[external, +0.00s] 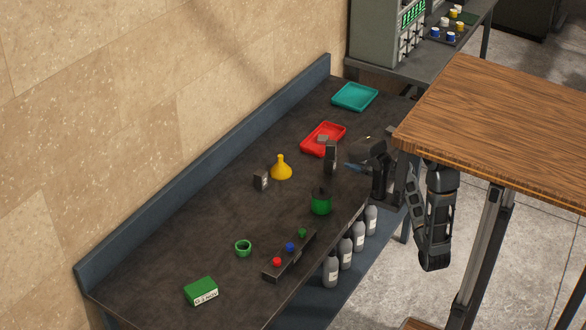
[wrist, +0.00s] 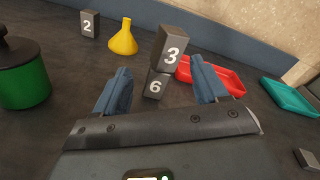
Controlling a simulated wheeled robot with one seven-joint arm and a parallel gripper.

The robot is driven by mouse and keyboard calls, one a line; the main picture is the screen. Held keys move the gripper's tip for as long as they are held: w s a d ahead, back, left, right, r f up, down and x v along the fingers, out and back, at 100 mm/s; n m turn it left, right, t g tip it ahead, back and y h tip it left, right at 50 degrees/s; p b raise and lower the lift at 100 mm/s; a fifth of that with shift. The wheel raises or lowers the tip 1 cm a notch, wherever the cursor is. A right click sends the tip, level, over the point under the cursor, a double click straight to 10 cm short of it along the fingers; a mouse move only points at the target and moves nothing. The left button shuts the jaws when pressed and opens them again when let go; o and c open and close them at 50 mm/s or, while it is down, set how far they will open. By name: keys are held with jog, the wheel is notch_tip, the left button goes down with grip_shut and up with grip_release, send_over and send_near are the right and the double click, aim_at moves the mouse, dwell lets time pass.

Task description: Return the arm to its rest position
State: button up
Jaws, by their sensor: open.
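My gripper (external: 352,167) is over the right edge of the dark workbench (external: 200,225), with blue fingertips. In the wrist view my gripper (wrist: 162,86) has its two fingers wide apart with nothing held between them. A grey block marked 3 (wrist: 171,47) sits on a block marked 6 (wrist: 156,85), just beyond the fingers. The stack (external: 330,157) also shows in the external view, left of the gripper. Part of my arm is hidden behind the wooden tabletop (external: 500,130).
Near the gripper are a red tray (external: 310,148), teal tray (external: 355,96), yellow funnel (external: 281,170), block marked 2 (wrist: 89,24) and green pot (external: 321,203). Grey bottles (external: 345,252) stand below the bench edge. A green box (external: 201,291) lies at the near end.

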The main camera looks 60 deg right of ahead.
jog(key=s+a+f+n+g+b, duration=0.1)
jog(key=s+a+f+n, duration=0.1)
jog(key=s+a+n, duration=0.8)
jog(key=s+a+f+n+g+h+b, duration=0.1)
jog(key=s+a+f+n, duration=0.2)
jog(key=s+a+n, duration=0.7)
jog(key=s+n, duration=0.6)
jog(key=n, duration=0.3)
jog(key=shift+s, duration=0.15)
